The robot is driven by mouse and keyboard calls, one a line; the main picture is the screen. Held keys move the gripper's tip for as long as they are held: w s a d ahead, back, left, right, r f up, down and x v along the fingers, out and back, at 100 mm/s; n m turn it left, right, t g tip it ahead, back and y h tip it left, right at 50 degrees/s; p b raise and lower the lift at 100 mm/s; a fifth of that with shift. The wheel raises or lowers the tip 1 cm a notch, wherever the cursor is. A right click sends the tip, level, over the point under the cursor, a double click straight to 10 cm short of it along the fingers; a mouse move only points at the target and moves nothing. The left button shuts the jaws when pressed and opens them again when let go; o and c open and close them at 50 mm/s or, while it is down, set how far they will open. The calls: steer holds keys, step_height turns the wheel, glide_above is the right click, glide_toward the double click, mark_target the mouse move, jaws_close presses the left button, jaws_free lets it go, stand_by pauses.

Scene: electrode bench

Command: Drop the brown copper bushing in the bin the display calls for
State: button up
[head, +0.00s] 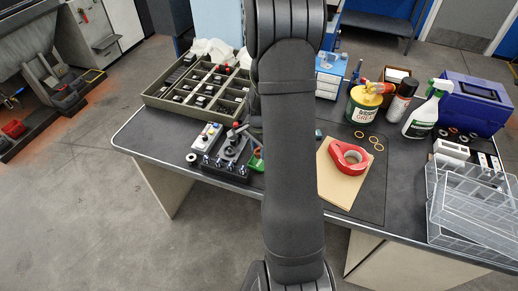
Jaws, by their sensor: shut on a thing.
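My arm fills the middle of the head view, and my gripper is hidden behind it. I cannot make out the brown copper bushing. A green bin (257,161) shows partly at the left edge of my arm, on the dark bench (160,135); its inside is hidden. I see no readable display; what lies behind my arm is hidden.
A compartment tray (160,98) and a black fixture (232,160) stand left of my arm.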

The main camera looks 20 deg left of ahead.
steer(key=shift+f, duration=0.9)
stand_by(0.3)
steer(key=o, duration=1.1)
step_height(320, 180, up, 18)
steer(key=shift+f, duration=0.25)
steer(key=shift+r, duration=2.5)
